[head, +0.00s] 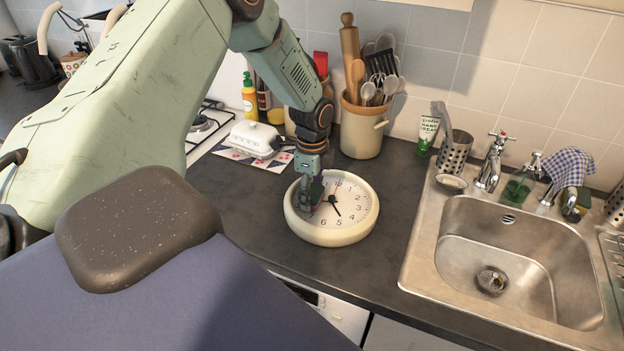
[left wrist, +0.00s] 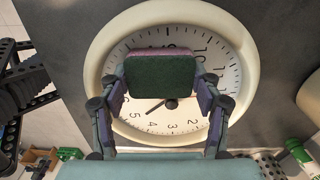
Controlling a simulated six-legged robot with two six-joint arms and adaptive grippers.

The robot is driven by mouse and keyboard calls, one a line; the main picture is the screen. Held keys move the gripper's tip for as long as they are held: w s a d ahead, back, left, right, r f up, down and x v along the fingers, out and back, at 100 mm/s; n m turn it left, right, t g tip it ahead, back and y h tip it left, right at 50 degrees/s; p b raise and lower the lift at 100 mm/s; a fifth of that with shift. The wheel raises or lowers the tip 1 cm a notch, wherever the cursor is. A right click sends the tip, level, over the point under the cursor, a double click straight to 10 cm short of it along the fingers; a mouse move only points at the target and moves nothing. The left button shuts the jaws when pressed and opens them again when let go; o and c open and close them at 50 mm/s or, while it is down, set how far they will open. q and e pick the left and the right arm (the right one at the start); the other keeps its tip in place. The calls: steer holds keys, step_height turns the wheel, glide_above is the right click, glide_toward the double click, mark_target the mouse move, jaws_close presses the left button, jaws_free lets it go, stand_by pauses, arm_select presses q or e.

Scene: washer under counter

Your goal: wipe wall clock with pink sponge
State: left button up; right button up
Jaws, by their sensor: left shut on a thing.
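The wall clock (head: 348,226) lies face up on the dark countertop, with a cream rim and a white face. My left gripper (head: 310,197) reaches down over the left part of its face. In the left wrist view the gripper (left wrist: 160,95) is shut on a sponge (left wrist: 160,73), which shows a dark green side and a pinkish edge. The sponge is over the clock face (left wrist: 135,117); whether it touches the face I cannot tell. In the head view the sponge is mostly hidden by the gripper. My right gripper is not in view.
A utensil crock (head: 362,128) and a white butter dish (head: 254,138) stand behind the clock. A steel sink (head: 455,220) with a tap (head: 492,163) is to the right. The countertop (head: 395,195) between clock and sink is clear.

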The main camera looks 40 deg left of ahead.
arm_select(q)
steer(key=shift+r+p, duration=3)
steer(key=shift+r, duration=0.4)
steer(key=shift+w+r+p, duration=0.1)
steer(key=shift+r+p, duration=0.2)
steer(key=shift+r, duration=0.85)
steer(key=shift+f, duration=0.15)
